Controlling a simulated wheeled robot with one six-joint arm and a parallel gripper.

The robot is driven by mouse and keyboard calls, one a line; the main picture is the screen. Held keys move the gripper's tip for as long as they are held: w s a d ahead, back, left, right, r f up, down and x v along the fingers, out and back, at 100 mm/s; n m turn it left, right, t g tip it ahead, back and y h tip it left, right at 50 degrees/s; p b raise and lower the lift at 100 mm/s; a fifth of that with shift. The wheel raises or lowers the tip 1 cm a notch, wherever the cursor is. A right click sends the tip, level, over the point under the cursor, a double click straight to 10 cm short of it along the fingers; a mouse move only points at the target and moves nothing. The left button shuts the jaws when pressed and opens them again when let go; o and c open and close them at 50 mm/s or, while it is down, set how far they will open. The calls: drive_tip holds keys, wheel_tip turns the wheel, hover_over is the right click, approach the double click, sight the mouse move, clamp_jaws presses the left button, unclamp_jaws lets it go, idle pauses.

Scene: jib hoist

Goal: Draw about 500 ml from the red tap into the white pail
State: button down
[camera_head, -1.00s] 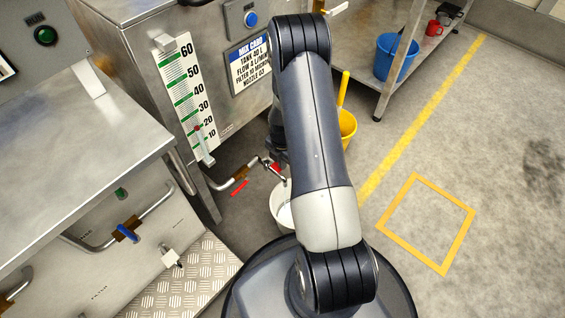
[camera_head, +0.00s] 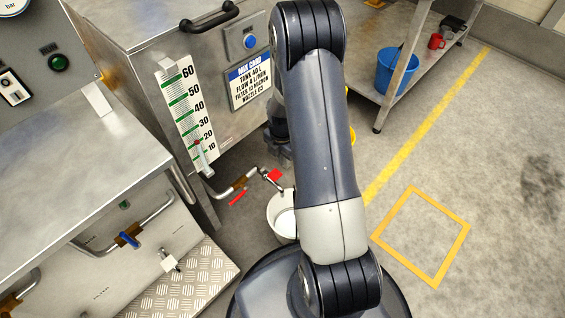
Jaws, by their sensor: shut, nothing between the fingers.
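The red tap is a bent steel pipe from the tank's lower front, with a brass body (camera_head: 240,182) and a red lever (camera_head: 238,197). A small red plate (camera_head: 275,175) shows by its spout. The white pail (camera_head: 275,228) stands on the floor below the spout, its right side hidden by my arm. Its inside looks pale; I cannot tell any water level. My gripper (camera_head: 283,157) is shut and empty, dark and partly hidden behind my arm, above the red plate. I see no contact between them.
A steel bench (camera_head: 70,170) stands left, with a blue-levered tap (camera_head: 128,234) below it. The tank carries a level scale (camera_head: 184,105) and a mix card (camera_head: 250,82). A shelf with a blue bucket (camera_head: 394,68) stands back right. The floor at right is clear.

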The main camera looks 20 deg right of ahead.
drive_tip(key=r, duration=0.3)
drive_tip(key=shift+s, duration=0.2)
